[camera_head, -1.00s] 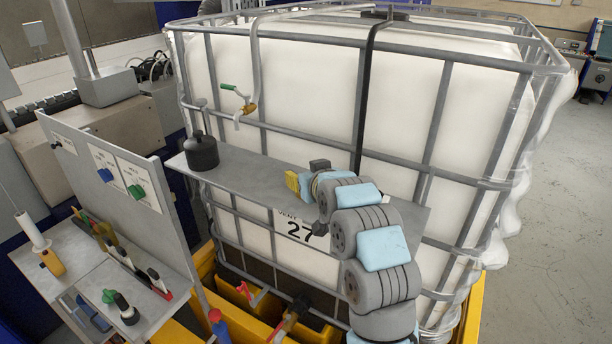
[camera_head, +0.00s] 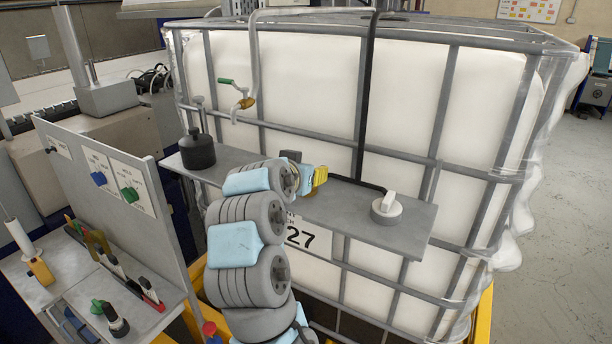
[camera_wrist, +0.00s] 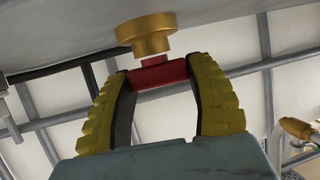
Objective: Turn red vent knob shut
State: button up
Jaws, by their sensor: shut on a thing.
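The red vent knob (camera_wrist: 160,73) is a short red bar under a round brass fitting (camera_wrist: 146,36) in the wrist view. The fitting meets a grey surface at the top of that picture. My gripper (camera_wrist: 161,80), with two yellow ribbed fingers, is shut on the red knob, one finger at each end. In the head view my gripper (camera_head: 319,178) is at the grey shelf (camera_head: 345,215) in front of the white caged tank (camera_head: 300,85). My arm and gripper hide the knob there.
A white knob (camera_head: 386,208) sits on the shelf's right part, and a black bottle (camera_head: 197,150) on its left end. A tap with a green handle (camera_head: 236,90) hangs above. A panel with coloured knobs (camera_head: 110,175) stands at left. The floor at right is clear.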

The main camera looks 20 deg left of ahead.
jog(key=shift+m+h, duration=0.9)
jog(key=shift+h, duration=0.2)
jog(key=o, duration=1.2)
jog(key=shift+v, duration=3.7)
jog(key=shift+a, duration=0.1)
